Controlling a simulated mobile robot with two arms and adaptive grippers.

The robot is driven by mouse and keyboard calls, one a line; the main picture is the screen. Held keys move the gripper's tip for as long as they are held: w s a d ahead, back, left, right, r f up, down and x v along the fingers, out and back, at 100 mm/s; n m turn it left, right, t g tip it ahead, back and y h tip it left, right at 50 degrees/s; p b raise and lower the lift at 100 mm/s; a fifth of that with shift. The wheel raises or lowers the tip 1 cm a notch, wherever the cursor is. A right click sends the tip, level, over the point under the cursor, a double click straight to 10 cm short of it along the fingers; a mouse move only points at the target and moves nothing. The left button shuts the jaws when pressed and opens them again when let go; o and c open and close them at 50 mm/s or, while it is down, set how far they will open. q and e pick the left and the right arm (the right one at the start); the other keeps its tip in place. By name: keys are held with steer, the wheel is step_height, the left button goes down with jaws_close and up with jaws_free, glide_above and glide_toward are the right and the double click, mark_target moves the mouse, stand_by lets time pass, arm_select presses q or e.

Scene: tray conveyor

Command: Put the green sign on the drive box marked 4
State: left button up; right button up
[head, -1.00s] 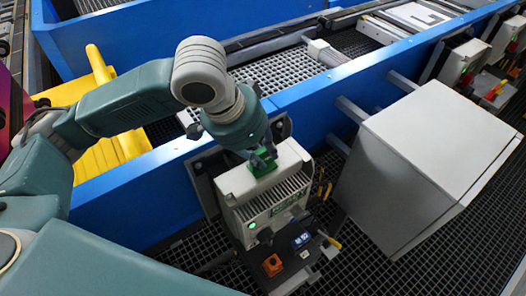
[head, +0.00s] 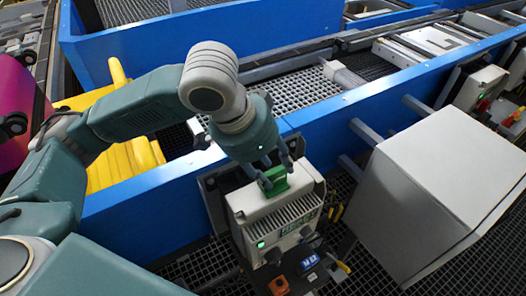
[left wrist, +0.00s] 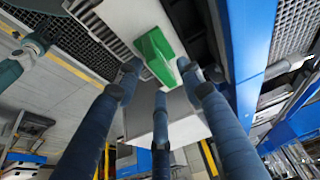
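The green sign (head: 275,182) stands on top of a pale drive box (head: 250,201) fixed beside the blue conveyor wall. I cannot read a number 4 on this box. My left gripper (head: 275,172) is directly above the sign, pointing down. In the left wrist view, the sign (left wrist: 157,54) sits on the pale box top just beyond the gripper's fingertips (left wrist: 159,72). The fingers are spread around it, with gaps showing, and appear open. Fingers hide part of the sign in the head view. My right gripper is not in view.
A large grey cabinet (head: 440,180) stands right of the drive box. The blue conveyor wall (head: 345,105) runs behind. A blue display (head: 310,262) and an orange part (head: 279,285) sit below the box front. Yellow guards (head: 130,160) are at left, and another box (head: 480,87) is at far right.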

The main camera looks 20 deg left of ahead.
arm_select(q)
steer(key=v, duration=0.9)
steer(key=shift+r, duration=0.25)
steer(key=shift+a, duration=0.1)
